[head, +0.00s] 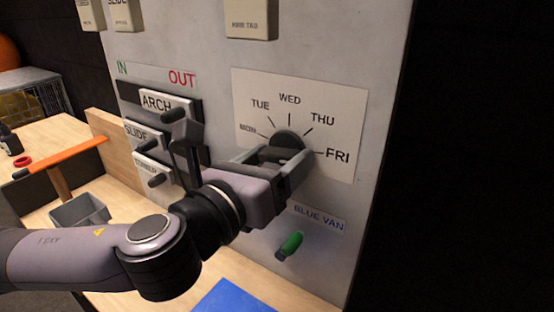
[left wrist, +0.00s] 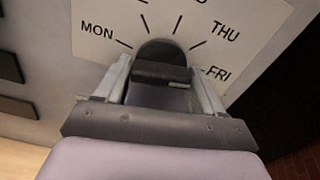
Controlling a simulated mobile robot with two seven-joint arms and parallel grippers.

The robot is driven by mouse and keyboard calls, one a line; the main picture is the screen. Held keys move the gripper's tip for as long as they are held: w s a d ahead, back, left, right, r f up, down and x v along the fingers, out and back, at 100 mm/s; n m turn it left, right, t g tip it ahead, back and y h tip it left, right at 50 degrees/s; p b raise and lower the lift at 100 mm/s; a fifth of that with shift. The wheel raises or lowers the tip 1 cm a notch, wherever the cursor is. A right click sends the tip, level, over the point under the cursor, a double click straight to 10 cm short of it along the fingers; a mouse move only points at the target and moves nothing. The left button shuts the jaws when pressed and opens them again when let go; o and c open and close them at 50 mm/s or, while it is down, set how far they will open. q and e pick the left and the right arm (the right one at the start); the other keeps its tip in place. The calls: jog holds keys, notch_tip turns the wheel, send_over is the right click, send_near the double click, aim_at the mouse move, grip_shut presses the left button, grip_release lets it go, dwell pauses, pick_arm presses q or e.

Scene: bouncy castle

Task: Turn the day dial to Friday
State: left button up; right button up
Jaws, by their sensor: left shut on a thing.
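The day dial (head: 290,137) is a dark round knob on a white card with MON, TUE, WED, THU and FRI around it. My left gripper (head: 279,156) is shut on the dial's grip bar. In the left wrist view the dial (left wrist: 160,48) sits between the two fingers of my left gripper (left wrist: 163,78). Its bar lies nearly level across the picture, with a small pale mark at the right end, on the side of FRI. The fingers partly hide the dial, so its exact setting is hard to read. My right gripper is not in view.
Left of the dial are sliding labels ARCH (head: 158,103) and SLIDE with dark knobs, under IN and OUT. A green-tipped switch (head: 290,245) is below, by the BLUE VAN label (head: 319,219).

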pick_arm(q)
jog(key=shift+f, duration=0.1)
dwell(0.4)
jog(key=o, duration=1)
jog(key=shift+c, duration=0.2)
jog(key=shift+s, duration=0.1)
jog(key=b+v, duration=0.1)
jog(key=v, duration=0.6)
jog(key=shift+a, duration=0.1)
